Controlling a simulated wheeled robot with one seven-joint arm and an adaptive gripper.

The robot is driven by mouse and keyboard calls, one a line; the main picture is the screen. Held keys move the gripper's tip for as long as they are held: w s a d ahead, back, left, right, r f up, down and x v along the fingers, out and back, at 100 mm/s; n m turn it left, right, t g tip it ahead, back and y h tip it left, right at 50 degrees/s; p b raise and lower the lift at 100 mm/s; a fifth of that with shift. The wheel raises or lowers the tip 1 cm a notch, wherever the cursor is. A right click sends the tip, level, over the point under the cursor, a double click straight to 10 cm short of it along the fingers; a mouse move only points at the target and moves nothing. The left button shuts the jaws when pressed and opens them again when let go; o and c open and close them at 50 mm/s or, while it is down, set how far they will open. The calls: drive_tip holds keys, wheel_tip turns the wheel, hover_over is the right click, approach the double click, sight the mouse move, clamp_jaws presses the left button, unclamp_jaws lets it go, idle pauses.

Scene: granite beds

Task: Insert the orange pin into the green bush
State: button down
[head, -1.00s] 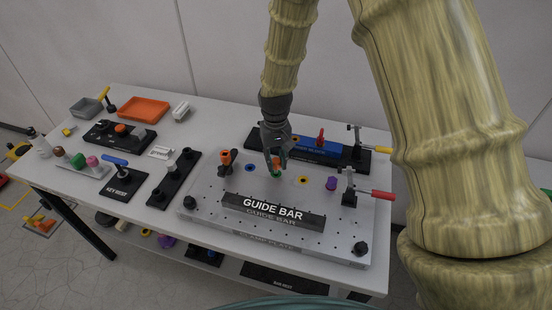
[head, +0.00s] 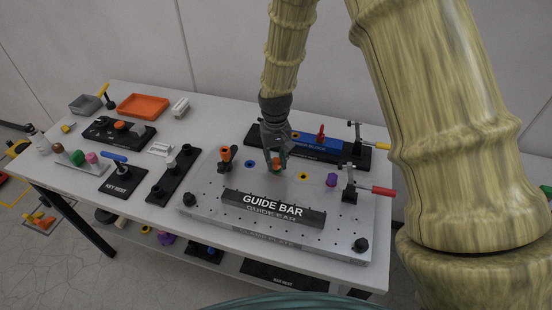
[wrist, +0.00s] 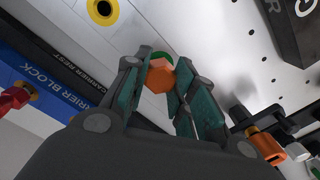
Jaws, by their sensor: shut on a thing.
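My gripper (head: 275,164) is shut on the orange pin (head: 276,161), over the plate's middle. In the wrist view my gripper's (wrist: 161,88) teal-padded fingers stand on either side of the pin's orange hexagonal head (wrist: 159,76). The green bush (head: 277,170) shows as a small patch directly below the pin, and as a green edge (wrist: 161,55) behind the head in the wrist view. The pin's shank is hidden, so I cannot tell how deep it sits in the bush.
The black guide bar (head: 272,208) lies in front on the grey clamp plate (head: 222,231). The blue carrier block (head: 318,147) is behind. A yellow bush (head: 303,176), a purple part (head: 332,180) and a red-handled clamp (head: 350,188) stand to the right; an orange-topped part (head: 226,155) is left.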

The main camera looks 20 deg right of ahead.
drive_tip(key=shift+f, duration=0.65)
drive_tip(key=c, duration=1.1)
unclamp_jaws()
drive_tip(key=shift+r, duration=0.1)
drive_tip(key=shift+r+p, duration=1.7)
drive_tip(key=shift+r, duration=0.7)
drive_tip(key=shift+w, duration=0.1)
wheel_tip(320, 180, up, 12)
